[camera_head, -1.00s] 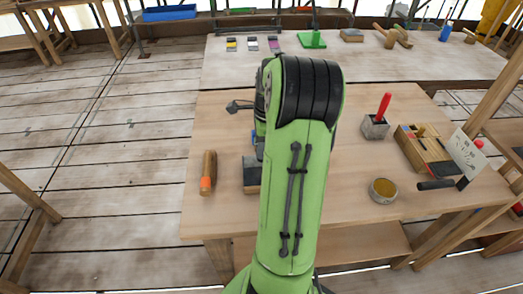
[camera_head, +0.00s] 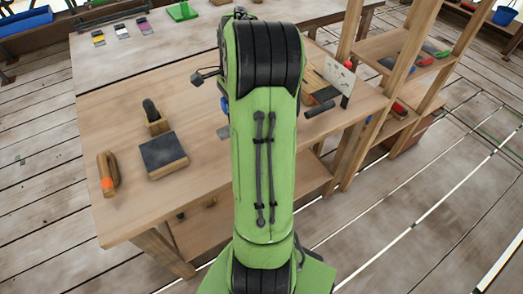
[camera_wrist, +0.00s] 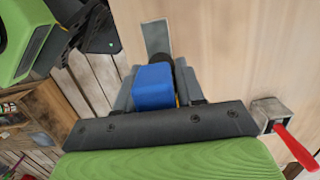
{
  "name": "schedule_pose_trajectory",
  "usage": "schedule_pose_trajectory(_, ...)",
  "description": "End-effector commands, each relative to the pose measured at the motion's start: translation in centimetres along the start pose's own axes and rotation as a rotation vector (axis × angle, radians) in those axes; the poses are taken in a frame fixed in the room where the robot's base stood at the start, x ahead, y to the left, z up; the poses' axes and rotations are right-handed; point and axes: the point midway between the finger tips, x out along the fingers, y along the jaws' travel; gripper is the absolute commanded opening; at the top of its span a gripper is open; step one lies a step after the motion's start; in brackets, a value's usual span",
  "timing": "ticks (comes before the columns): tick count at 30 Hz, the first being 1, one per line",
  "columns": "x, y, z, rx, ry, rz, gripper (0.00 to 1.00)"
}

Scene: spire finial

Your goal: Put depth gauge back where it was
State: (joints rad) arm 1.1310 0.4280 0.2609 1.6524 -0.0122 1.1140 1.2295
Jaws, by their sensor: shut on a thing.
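In the wrist view my gripper (camera_wrist: 157,80) is shut on a blue-bodied thing (camera_wrist: 153,88), which I take to be the depth gauge. A dark round part lies just beyond the blue body. A flat grey metal strip (camera_wrist: 158,38) shows past it against the wooden table top; I cannot tell whether it is part of the held thing. In the head view my arm hides the gripper, and only a bit of blue (camera_head: 224,104) shows at the arm's left edge. Where the gauge stood before cannot be told.
On the workbench (camera_head: 205,170) lie an orange-banded wooden tool (camera_head: 107,174), a dark-topped block (camera_head: 163,154) and a wooden holder with a dark handle (camera_head: 154,118). A white card (camera_head: 341,78) stands right. A red-handled tool in a grey block (camera_wrist: 272,112) is close right in the wrist view.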

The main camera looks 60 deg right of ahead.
Motion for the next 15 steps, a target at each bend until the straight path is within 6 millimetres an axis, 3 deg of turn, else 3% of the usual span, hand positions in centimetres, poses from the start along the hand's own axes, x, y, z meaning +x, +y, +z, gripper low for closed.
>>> schedule_pose_trajectory(3, 3.0, 0.1, -0.2, -0.005, -0.003, 0.006, 0.0)
schedule_pose_trajectory(12, 8.8, 0.1, -1.0, -0.001, -0.003, 0.004, 0.0)
schedule_pose_trajectory(15, 9.7, 0.0, -1.1, -0.002, -0.002, 0.002, 0.0)
